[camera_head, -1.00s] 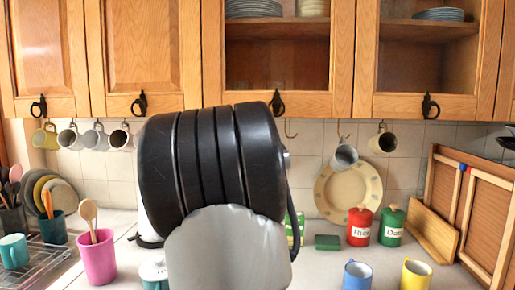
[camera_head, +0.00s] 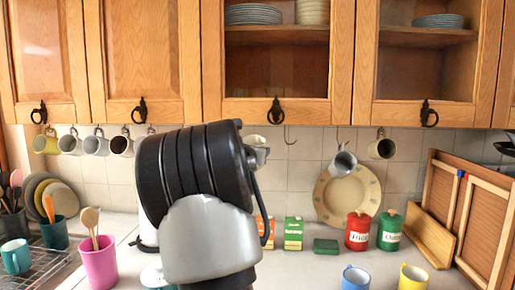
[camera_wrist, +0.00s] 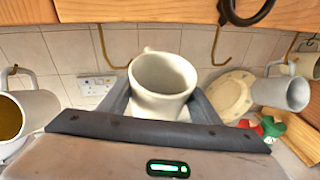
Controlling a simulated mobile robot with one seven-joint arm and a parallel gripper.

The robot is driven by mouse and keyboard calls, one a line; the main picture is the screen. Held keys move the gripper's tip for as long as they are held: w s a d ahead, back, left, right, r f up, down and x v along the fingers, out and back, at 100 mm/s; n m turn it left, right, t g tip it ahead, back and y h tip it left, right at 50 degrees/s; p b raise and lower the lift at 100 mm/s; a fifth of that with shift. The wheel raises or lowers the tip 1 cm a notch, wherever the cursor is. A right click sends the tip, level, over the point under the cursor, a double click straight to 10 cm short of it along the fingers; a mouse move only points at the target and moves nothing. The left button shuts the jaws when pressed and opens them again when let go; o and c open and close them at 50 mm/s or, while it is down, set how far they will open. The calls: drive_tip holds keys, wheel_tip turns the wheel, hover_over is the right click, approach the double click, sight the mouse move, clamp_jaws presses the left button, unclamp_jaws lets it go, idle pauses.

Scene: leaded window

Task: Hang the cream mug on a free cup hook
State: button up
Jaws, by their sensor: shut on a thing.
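The cream mug (camera_wrist: 160,82) is between the two fingers of my gripper (camera_wrist: 160,104) in the wrist view, its open mouth facing the camera. In the head view the mug (camera_head: 257,142) shows only partly, at the right edge of my arm, under the cabinet; my fingers are mostly hidden there. An empty cup hook (camera_wrist: 217,48) hangs to the right of the mug in the wrist view, and another empty hook (camera_wrist: 103,48) to its left. The right one also shows in the head view (camera_head: 290,136), just right of the mug.
A grey-blue mug (camera_head: 343,162) and a cream mug (camera_head: 382,148) hang to the right; several mugs (camera_head: 96,144) hang to the left. The cabinet underside is close above. A plate (camera_head: 333,205) leans on the tiles. Red (camera_head: 358,232) and green canisters (camera_head: 390,230) stand below.

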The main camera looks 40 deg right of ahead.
drive_tip(key=shift+w+a+p, duration=0.65)
drive_tip(key=shift+w+a, duration=0.35)
drive_tip(key=shift+w, duration=0.2)
drive_tip(key=shift+w+a+f+b, duration=0.35)
drive_tip(key=shift+w+a+f, duration=0.15)
drive_tip(key=shift+f, duration=0.2)
drive_tip(key=o, duration=1.4)
drive_tip(key=shift+c, duration=0.2)
drive_tip(key=shift+f, duration=0.1)
drive_tip(key=shift+a, duration=0.1)
